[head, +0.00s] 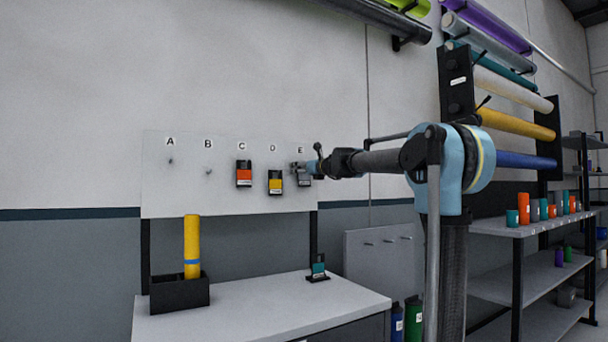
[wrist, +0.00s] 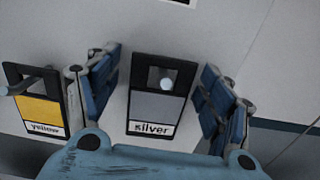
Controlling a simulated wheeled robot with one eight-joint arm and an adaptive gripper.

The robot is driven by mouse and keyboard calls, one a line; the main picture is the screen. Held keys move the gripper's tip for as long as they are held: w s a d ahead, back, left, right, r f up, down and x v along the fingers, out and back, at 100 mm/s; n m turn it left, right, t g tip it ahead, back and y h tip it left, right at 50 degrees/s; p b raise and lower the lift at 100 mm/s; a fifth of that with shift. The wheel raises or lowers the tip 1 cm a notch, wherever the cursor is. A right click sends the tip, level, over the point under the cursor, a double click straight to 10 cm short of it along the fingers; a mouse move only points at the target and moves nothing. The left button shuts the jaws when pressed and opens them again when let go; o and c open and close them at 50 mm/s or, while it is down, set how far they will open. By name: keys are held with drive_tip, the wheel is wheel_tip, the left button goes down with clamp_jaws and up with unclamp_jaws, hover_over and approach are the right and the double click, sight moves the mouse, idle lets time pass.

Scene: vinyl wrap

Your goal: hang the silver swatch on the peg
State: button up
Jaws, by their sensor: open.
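The silver swatch (wrist: 155,104), a dark card with a grey panel and a "silver" label, is against the white board (head: 222,201) under letter E. The round light tip of a peg (wrist: 165,82) shows in its top opening, so it appears to hang there. In the head view the swatch (head: 305,181) is partly hidden by my gripper (head: 301,169). In the wrist view my gripper (wrist: 160,88) is open, with one blue-padded finger on each side of the swatch and visible gaps between.
The yellow swatch (wrist: 38,110) hangs close to the left finger, under D. An orange swatch (head: 243,173) hangs under C. Pegs A (head: 170,161) and B (head: 209,171) are bare. Below, the bench (head: 260,312) holds a teal swatch stand (head: 318,269) and a black box (head: 180,294) with a yellow roll.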

drive_tip(key=shift+c, duration=0.5)
drive_tip(key=c, duration=1)
drive_tip(key=shift+c, duration=0.2)
drive_tip(key=shift+r, duration=0.55)
drive_tip(key=shift+s+d, duration=0.1)
drive_tip(key=shift+v, duration=2.9)
drive_tip(key=shift+r, duration=0.15)
